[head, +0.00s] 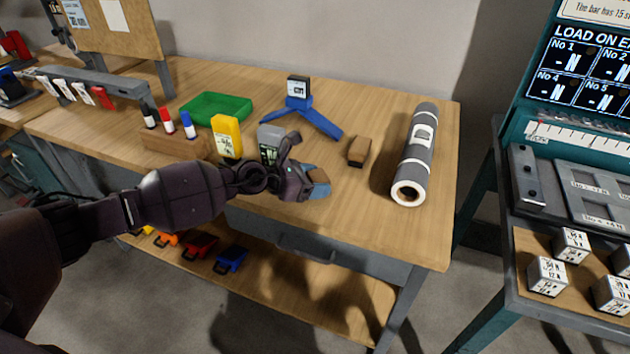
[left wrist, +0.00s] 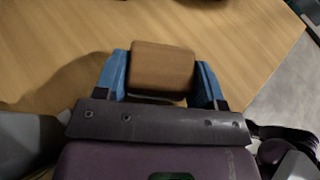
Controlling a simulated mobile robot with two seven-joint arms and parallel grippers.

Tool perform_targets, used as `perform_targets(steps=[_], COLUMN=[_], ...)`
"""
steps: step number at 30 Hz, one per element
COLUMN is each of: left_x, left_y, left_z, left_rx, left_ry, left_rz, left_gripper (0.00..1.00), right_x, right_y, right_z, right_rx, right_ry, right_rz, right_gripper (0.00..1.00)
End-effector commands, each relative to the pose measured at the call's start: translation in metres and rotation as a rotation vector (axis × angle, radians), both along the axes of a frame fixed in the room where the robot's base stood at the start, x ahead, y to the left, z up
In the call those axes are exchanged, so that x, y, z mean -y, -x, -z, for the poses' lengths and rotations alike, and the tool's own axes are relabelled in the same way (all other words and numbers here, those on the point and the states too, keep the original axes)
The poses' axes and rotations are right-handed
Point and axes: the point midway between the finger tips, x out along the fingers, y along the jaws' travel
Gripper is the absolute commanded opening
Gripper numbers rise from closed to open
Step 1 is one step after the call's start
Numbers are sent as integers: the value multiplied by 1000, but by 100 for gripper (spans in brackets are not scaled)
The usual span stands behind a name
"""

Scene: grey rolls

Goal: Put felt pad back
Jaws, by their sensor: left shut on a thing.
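My left gripper (head: 318,183) is over the front part of the wooden table. In the left wrist view its blue fingers (left wrist: 161,82) are shut on the sides of a brown block, the felt pad (left wrist: 162,68). In the head view the fingers and hand mostly hide this pad. I cannot tell whether its underside touches the table. A second brown block (head: 359,151) with a dark lower part lies on the table, just beyond the gripper to the right. My right gripper is not in view.
A grey roll (head: 418,150) lies along the table's right side. A blue stand (head: 300,112), a green tray (head: 216,107), a yellow box (head: 227,136), a grey device (head: 271,138) and a marker holder (head: 172,143) stand behind and left. The front right tabletop is clear.

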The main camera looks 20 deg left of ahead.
Motion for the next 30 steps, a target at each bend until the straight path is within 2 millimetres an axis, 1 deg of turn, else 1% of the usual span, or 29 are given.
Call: perform_targets(steps=[3, 4, 6, 9, 16, 20, 25, 30], left_x=[0, 0, 0, 0, 0, -1, -17, -40], left_y=[0, 0, 0, 0, 0, 1, 15, 37], left_z=[4, 5, 4, 3, 3, -3, -11, -24], left_rx=[-2, -1, -1, -1, -1, 1, 0, 1], left_ry=[1, 0, 0, 1, 1, 0, -2, -3], left_rz=[0, 0, 0, 0, 0, 0, -1, -1], left_gripper=[46, 65, 76, 89, 89, 89, 89, 89], right_x=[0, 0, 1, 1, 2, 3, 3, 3], right_y=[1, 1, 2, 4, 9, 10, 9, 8], right_z=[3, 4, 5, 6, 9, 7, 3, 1], right_rx=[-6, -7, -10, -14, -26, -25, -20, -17], right_ry=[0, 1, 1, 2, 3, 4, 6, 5], right_rz=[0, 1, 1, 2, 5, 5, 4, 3], right_gripper=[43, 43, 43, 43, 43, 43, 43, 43])
